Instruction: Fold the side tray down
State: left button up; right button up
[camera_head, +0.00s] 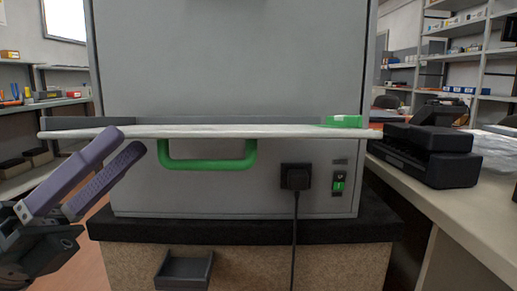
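The side tray (215,133) is a pale flat panel seen almost edge-on. It sticks out level across the front of a grey machine (230,60). A green handle (208,165) shows just below the tray at left of centre. A green block (343,121) sits at the tray's right end. My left gripper (122,147) has purple fingers pointing up and right, with a gap between them and nothing held. Its fingertips are near the tray's left part, left of the green handle; whether they touch the tray is unclear. My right gripper is not in view.
A black plug (296,177) with a hanging cord and a green-lit switch (338,184) are on the machine below the tray. The machine stands on a dark-topped base (240,231). A black printer (425,155) is on the counter at right. Shelves (30,110) stand at left.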

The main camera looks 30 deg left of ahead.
pick_arm(q)
jog(key=s+a+f+b, duration=0.4)
jog(key=a+f+b, duration=0.2)
jog(key=f+b, duration=0.1)
jog(key=shift+f+b, duration=0.15)
jog(key=shift+b, duration=0.55)
jog(key=shift+a, duration=0.1)
dwell(0.6)
